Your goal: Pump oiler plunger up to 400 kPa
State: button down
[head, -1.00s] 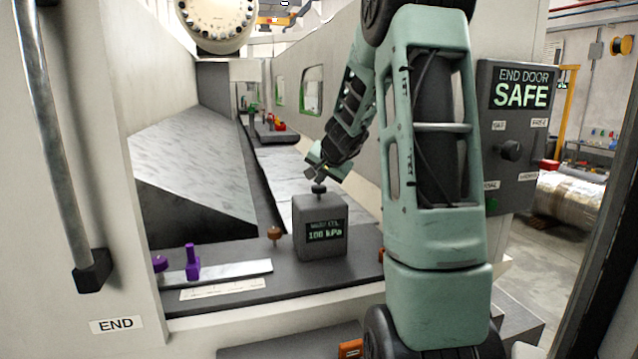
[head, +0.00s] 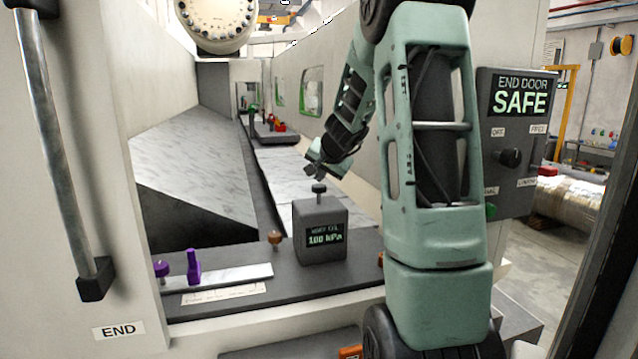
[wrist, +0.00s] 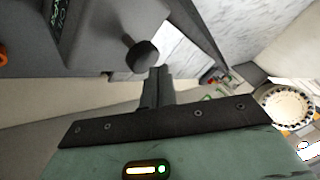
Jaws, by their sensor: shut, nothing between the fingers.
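The oiler (head: 320,228) is a dark grey box on the dark ledge, with a lit display reading 100 kPa. Its plunger (head: 319,189) is a short stem with a round dark knob, standing up from the box top. The knob also shows in the wrist view (wrist: 142,55), close to the fingertips. My gripper (head: 314,172) is above the plunger knob and looks apart from it. In the wrist view my gripper (wrist: 160,72) has its fingers together with nothing between them.
A brown knob (head: 274,239) stands left of the oiler. Purple fixtures (head: 193,266) stand on a pale strip (head: 235,275) farther left. A control panel reading END DOOR SAFE (head: 515,140) is at right. A sloped marbled surface (head: 190,160) lies behind.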

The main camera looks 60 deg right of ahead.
aim_at(321, 187)
jog(key=shift+r, duration=0.3)
notch_tip(321, 187, up, 5)
jog(key=p, duration=0.4)
dwell(0.5)
jog(key=shift+p, duration=0.45)
dwell(1.8)
jog(key=r+n+y+p, duration=0.1)
jog(key=n+p, duration=0.1)
jog(key=p, duration=0.3)
jog(key=r+n+t+y+p, duration=0.1)
jog(key=n+y+p, duration=0.1)
jog(key=p, duration=0.2)
jog(key=r+n+y+p, duration=0.1)
jog(key=p, duration=0.4)
jog(key=shift+s+d+r+n+t+y+p, duration=0.15)
jog(key=shift+d+r+n+t+y+p, duration=0.15)
jog(key=shift+r+n, duration=0.1)
jog(key=shift+f, duration=0.15)
